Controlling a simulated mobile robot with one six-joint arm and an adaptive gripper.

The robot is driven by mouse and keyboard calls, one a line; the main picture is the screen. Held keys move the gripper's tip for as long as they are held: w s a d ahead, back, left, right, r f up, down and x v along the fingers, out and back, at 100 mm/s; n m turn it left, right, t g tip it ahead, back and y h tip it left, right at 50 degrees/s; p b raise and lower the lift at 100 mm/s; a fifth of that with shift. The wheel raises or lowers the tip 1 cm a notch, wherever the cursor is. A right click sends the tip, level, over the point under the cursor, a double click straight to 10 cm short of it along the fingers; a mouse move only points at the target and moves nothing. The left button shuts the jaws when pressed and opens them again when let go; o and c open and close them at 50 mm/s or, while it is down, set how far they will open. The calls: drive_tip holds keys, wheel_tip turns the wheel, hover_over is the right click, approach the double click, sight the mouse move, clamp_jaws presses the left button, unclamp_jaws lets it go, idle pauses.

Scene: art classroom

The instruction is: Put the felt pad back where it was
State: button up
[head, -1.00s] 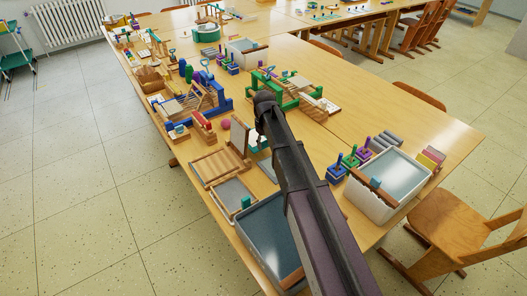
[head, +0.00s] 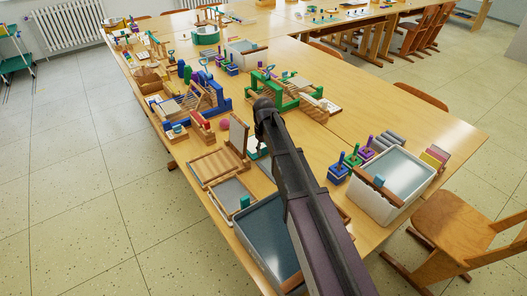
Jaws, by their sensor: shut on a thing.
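My gripper (head: 262,143) points down at the end of my dark arm, above the near part of the long wooden table. My own arm covers most of it and its fingertips are hard to see. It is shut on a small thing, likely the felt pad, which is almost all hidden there. White and teal bits show just below and beside the gripper, but I cannot tell which of them is the pad. A pale upright panel (head: 238,134) stands just left of the gripper, by a ribbed wooden tray (head: 198,178).
A grey-lined tray (head: 224,196) and a large dark-blue basin (head: 262,232) lie along the left edge. A white bin (head: 372,209) and ring stackers (head: 337,172) stand on the right. Blue and green frames (head: 284,98) crowd the table beyond. The table's right side is mostly clear.

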drive_tip(key=shift+f, duration=0.1)
drive_tip(key=o, duration=1)
wheel_tip(320, 180, up, 12)
drive_tip(key=p, duration=1.2)
idle(0.6)
drive_tip(key=s+d+m, duration=0.2)
drive_tip(key=s+d, duration=0.3)
drive_tip(key=s, duration=0.2)
drive_tip(key=s+d+m, duration=0.2)
drive_tip(key=s+d, duration=0.3)
drive_tip(key=s, duration=0.3)
drive_tip(key=s+d+m, duration=0.2)
drive_tip(key=s+d, duration=0.3)
drive_tip(key=s, duration=0.2)
drive_tip(key=shift+s+d+m, duration=0.15)
drive_tip(key=shift+s+m, duration=0.2)
drive_tip(key=shift+m, duration=0.05)
